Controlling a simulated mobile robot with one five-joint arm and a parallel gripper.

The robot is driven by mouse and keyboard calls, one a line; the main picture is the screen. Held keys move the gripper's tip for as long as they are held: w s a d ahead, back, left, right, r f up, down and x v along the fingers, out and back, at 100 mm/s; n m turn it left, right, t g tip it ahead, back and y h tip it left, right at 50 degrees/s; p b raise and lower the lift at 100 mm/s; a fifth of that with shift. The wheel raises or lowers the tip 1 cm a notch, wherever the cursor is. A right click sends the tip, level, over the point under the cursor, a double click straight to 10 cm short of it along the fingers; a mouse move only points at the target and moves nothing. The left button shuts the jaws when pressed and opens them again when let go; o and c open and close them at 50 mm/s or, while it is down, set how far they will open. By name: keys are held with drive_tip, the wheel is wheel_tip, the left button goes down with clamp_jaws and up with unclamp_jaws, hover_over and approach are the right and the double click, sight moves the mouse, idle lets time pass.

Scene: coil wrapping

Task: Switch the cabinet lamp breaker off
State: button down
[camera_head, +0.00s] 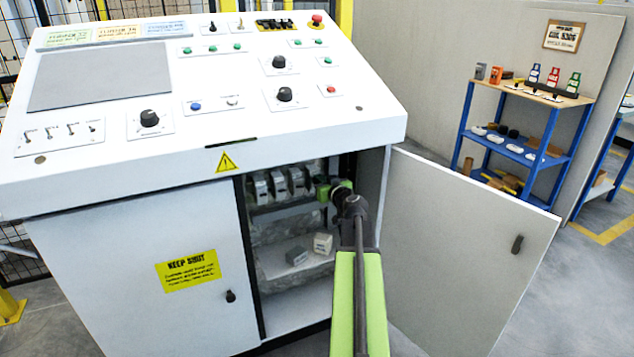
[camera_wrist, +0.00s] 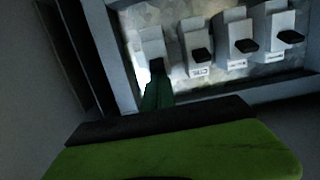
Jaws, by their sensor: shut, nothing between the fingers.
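A row of several pale breakers (camera_head: 278,187) with dark levers is inside the open cabinet. In the wrist view, breakers stand side by side, including one in the middle (camera_wrist: 197,38). Their small labels are too blurred to read, so I cannot tell which is the lamp breaker. My gripper (camera_head: 322,191) is inside the cabinet at the right end of the row and is shut with nothing in it. In the wrist view its green fingertip (camera_wrist: 157,92) is right at the lever of the leftmost breaker (camera_wrist: 151,46). I cannot tell whether they touch.
The right cabinet door (camera_head: 465,245) stands open to the right of my arm. The left door (camera_head: 150,265) is shut. The console top (camera_head: 215,120) overhangs the opening. A grey block (camera_head: 297,256) and a pale block (camera_head: 323,243) lie lower inside. A blue shelf (camera_head: 520,125) stands behind right.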

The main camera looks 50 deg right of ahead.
drive_tip(key=shift+s+a+f+b, duration=0.1)
drive_tip(key=shift+s+f+b, duration=0.1)
drive_tip(key=shift+f+b, duration=0.1)
drive_tip(key=shift+s+a+f+b, duration=0.1)
drive_tip(key=shift+s+f+b, duration=0.1)
drive_tip(key=shift+f+b, duration=0.25)
idle(0.3)
drive_tip(key=shift+r, duration=0.15)
wheel_tip(320, 180, up, 4)
drive_tip(key=s+a+p, duration=0.1)
drive_tip(key=s+p, duration=0.1)
drive_tip(key=p, duration=0.3)
drive_tip(key=s+a+f+b, duration=0.2)
drive_tip(key=s+f+b, duration=0.4)
drive_tip(key=f+b, duration=0.2)
drive_tip(key=shift+b, duration=0.4)
